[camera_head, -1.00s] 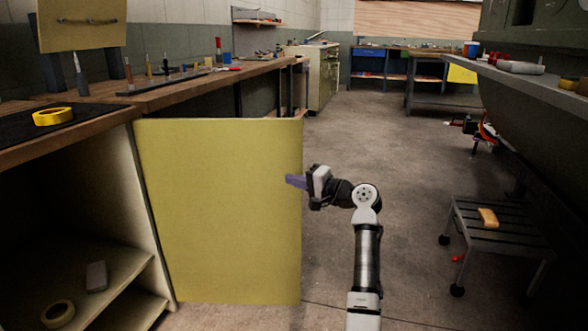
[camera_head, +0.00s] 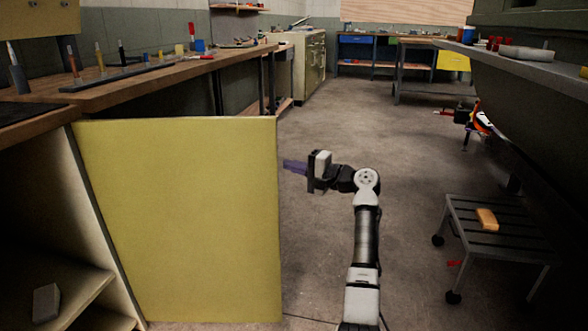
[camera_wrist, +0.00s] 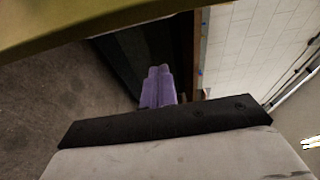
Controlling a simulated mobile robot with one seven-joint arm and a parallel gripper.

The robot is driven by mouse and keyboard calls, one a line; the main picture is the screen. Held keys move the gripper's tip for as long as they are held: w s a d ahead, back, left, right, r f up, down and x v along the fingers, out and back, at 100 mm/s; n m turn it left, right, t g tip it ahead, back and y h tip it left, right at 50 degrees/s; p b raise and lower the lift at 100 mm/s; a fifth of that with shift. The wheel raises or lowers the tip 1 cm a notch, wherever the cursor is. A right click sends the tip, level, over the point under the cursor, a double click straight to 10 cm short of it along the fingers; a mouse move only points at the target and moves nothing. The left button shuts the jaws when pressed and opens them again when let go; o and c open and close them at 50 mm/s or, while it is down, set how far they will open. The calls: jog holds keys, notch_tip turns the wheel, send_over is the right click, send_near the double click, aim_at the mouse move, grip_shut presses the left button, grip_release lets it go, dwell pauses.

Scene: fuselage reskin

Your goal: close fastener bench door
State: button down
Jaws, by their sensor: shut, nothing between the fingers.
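The fastener bench door (camera_head: 180,220) is a flat yellow panel. In the head view it stands wide open, hinged on its left side at the bench cabinet (camera_head: 70,215), whose shelves show. My gripper (camera_head: 291,166) is shut and empty, its purple fingers just right of the door's free edge and pointing left. A narrow gap shows between them in the head view. In the wrist view the purple fingertips (camera_wrist: 158,84) are together, and a yellow edge (camera_wrist: 90,25), likely the door, crosses the top. Whether it touches my gripper cannot be told.
The wooden benchtop (camera_head: 150,75) with several tools runs behind the door. A low wheeled step (camera_head: 500,245) with a yellow sponge-like block (camera_head: 487,219) stands at the right. Grey floor (camera_head: 330,120) is open between them.

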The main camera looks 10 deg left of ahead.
aim_at(267, 168)
jog(key=shift+s+a+b, duration=0.3)
jog(key=shift+a+b, duration=0.2)
jog(key=shift+a, duration=0.55)
jog(key=shift+s+a+b, duration=0.3)
jog(key=shift+a+b, duration=0.2)
jog(key=shift+a, duration=0.6)
jog(key=shift+s+a+b, duration=0.3)
jog(key=shift+a+b, duration=0.2)
jog(key=shift+a, duration=0.55)
jog(key=shift+s, duration=0.2)
